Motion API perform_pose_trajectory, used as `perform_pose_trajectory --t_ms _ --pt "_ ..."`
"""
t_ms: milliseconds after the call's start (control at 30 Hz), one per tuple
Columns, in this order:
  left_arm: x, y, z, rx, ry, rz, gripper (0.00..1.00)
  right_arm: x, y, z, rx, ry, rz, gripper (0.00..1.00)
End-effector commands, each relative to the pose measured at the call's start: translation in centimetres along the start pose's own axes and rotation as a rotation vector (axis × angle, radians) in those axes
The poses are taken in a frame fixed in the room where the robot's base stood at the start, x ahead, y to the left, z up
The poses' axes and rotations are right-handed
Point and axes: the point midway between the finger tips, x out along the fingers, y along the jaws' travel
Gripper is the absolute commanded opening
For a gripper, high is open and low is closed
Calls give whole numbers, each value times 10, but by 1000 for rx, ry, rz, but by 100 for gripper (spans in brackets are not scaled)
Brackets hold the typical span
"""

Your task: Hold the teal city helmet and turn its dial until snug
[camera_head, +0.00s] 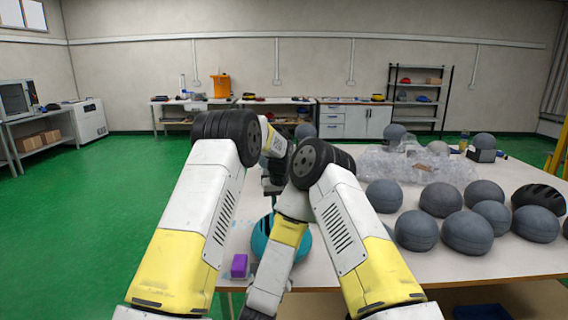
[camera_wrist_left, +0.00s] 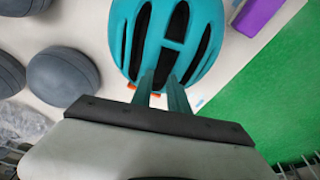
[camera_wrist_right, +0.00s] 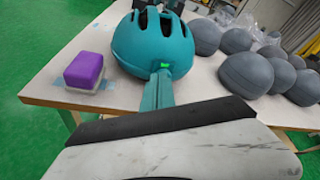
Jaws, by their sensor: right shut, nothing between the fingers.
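The teal helmet (camera_head: 261,240) sits at the table's near left edge, partly hidden by my arms in the head view. In the left wrist view the vented shell (camera_wrist_left: 195,30) shows. My left gripper (camera_wrist_left: 161,75) has its fingers a little apart at the helmet's rim and appears closed on it; the contact is hard to see. In the right wrist view the helmet (camera_wrist_right: 150,42) stands dome up. The dial itself cannot be made out.
A purple-topped block (camera_head: 239,265) lies left of the helmet, near the table edge. Several grey helmets (camera_head: 467,232) and a black one (camera_head: 538,197) fill the right side. A clear plastic heap (camera_head: 425,165) lies behind them. Green floor (camera_head: 95,215) is free at left.

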Motion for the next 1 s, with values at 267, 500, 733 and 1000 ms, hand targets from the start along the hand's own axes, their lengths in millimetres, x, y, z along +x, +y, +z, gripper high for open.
perform_pose_trajectory --t_ms 267,500,733,1000 --pt "8 -2 8 2 -21 -8 20 -14 0 -4 -1 -1 1 0" --pt "8 -2 8 2 -21 -8 20 -12 1 -2 2 -2 9 0" --pt "8 -2 8 2 -21 -8 20 6 38 20 23 -36 219 0" --pt "8 -2 8 2 -21 -8 20 20 81 92 -152 -275 644 0"
